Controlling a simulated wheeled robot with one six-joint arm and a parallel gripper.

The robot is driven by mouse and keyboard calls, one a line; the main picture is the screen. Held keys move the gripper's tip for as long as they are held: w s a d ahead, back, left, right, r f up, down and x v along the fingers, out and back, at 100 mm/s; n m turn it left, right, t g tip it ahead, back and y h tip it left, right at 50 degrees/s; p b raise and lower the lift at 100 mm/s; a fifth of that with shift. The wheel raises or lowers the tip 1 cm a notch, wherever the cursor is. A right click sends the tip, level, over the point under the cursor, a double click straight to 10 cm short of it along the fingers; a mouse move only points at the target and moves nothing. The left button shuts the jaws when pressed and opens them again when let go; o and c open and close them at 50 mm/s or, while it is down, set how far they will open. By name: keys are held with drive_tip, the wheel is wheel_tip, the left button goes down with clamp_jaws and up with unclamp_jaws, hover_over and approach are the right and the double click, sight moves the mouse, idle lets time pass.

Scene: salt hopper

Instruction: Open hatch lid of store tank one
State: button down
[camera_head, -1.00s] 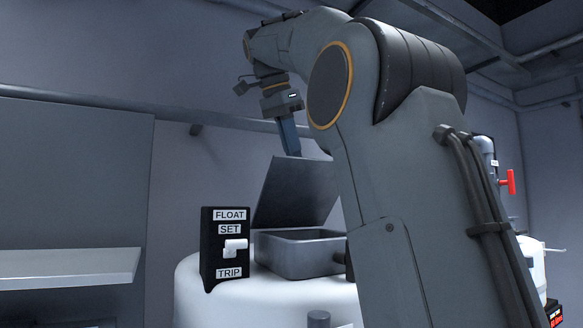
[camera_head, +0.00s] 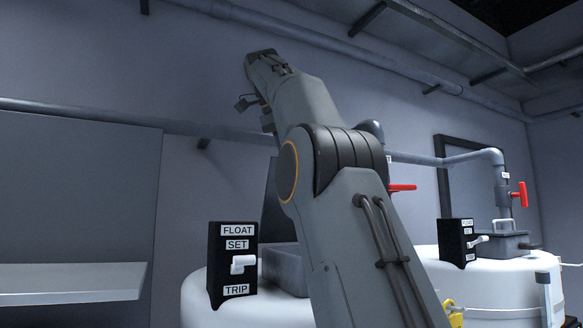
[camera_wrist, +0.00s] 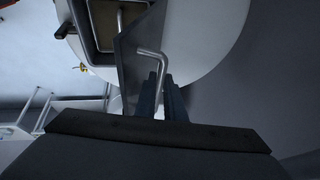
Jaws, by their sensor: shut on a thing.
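The near white store tank (camera_head: 205,300) carries a grey hatch box (camera_head: 285,272) beside a black FLOAT/SET/TRIP panel. Its dark hatch lid (camera_head: 272,215) stands raised steeply, mostly hidden behind my arm in the head view. A bent metal handle (camera_wrist: 158,56) runs from the lid to between my gripper's fingers. My gripper (camera_wrist: 160,85) is shut on this handle. My arm hides the gripper in the head view.
The black panel (camera_head: 232,260) with its white switch stands left of the hatch. A second white tank (camera_head: 480,285) with a closed-looking hatch, panel and red valve handle (camera_head: 522,194) stands at right. Pipes run along the back wall. A pale ledge (camera_head: 70,283) lies at left.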

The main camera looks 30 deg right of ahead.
drive_tip(key=shift+w+f, duration=0.25)
drive_tip(key=shift+f, duration=0.05)
